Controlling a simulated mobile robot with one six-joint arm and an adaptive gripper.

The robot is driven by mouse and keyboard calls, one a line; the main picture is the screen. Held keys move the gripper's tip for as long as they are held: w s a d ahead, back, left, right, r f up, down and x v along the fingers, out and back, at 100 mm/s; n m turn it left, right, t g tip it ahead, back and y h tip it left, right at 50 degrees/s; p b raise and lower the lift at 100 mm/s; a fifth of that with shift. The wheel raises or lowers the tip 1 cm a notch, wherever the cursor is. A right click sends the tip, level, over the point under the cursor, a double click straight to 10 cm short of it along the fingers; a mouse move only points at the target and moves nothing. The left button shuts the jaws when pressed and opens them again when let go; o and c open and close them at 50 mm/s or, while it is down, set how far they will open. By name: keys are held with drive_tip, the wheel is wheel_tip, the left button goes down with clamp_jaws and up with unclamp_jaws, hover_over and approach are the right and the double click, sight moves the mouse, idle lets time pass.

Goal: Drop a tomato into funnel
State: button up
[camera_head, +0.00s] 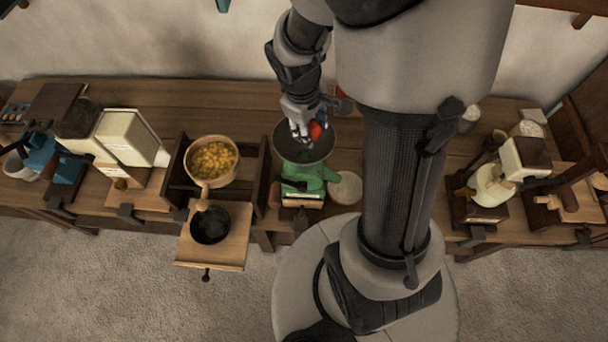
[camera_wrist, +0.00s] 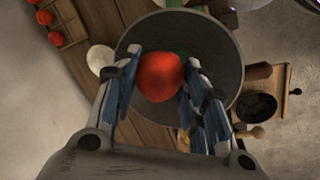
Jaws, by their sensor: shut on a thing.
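A red tomato (camera_wrist: 160,78) is held between the two fingers of my gripper (camera_wrist: 158,88), which is shut on it. In the head view the tomato (camera_head: 315,130) shows at the tips of my gripper (camera_head: 308,132). Below it is the wide dark funnel (camera_head: 318,152) on top of a green machine (camera_head: 302,182). In the wrist view the round grey funnel (camera_wrist: 215,45) lies behind the tomato, and the tomato overlaps the left part of its opening. The height of the tomato above the funnel is hard to tell.
A compartmented tray in the wrist view holds more tomatoes (camera_wrist: 53,38). A pot of yellow pieces (camera_head: 212,162) and a dark bowl (camera_head: 210,226) stand left of the green machine. A pale round plate (camera_head: 346,187) lies to its right. Cream machines (camera_head: 127,137) stand further left.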

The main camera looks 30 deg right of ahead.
drive_tip(key=o, duration=1.2)
drive_tip(key=shift+c, duration=0.2)
wheel_tip(320, 180, up, 12)
drive_tip(key=a, duration=0.2)
drive_tip(key=shift+s, duration=0.45)
drive_tip(key=shift+a+f, duration=0.1)
drive_tip(key=shift+f, duration=0.05)
drive_tip(key=s+a+f+m+t+y+b, duration=0.1)
drive_tip(key=s+a+f+m+t+b, duration=0.1)
drive_tip(key=s+a+b, duration=0.2)
drive_tip(key=s+a+f+m+t+y+b, duration=0.1)
drive_tip(key=s+a+f+m+b, duration=0.1)
drive_tip(key=s+a+b, duration=0.2)
drive_tip(key=s+b, duration=0.2)
drive_tip(key=s, duration=0.2)
drive_tip(key=shift+s+a+f+m+t+b, duration=0.15)
drive_tip(key=shift+m+t+b, duration=0.15)
drive_tip(key=shift+t+b, duration=0.1)
